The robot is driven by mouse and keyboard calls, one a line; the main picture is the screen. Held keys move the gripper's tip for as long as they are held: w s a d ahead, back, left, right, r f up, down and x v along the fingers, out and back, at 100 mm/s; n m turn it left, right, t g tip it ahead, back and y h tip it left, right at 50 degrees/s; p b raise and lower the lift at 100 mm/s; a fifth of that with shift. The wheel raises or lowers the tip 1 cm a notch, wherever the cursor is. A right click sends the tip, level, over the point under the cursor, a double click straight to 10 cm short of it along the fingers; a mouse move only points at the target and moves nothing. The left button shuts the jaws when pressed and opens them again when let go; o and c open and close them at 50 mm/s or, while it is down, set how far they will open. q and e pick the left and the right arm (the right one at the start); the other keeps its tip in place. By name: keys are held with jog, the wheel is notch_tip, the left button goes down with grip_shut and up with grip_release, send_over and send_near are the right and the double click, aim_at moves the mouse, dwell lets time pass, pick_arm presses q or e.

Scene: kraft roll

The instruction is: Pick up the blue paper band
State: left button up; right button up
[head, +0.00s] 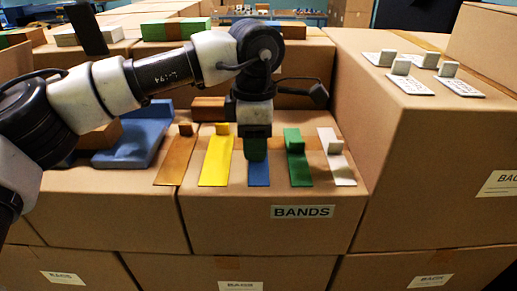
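The blue paper band (258,173) lies flat on the front of the cardboard box labelled BANDS, between a yellow band and a green one. My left gripper (255,146) points down right over the back part of the blue band and hides it, including any tab there. The finger gap is not visible, nor whether the fingers touch the band. My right gripper is not in view.
An orange band (176,160), a yellow band (215,160), a green band (298,168) and a white band (340,168) lie close beside the blue one. A blue L-shaped holder (135,147) stands left. White tagged cards (410,85) lie on the taller right box (430,140).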

pick_arm(q)
grip_shut()
jog(key=shift+r, duration=0.1)
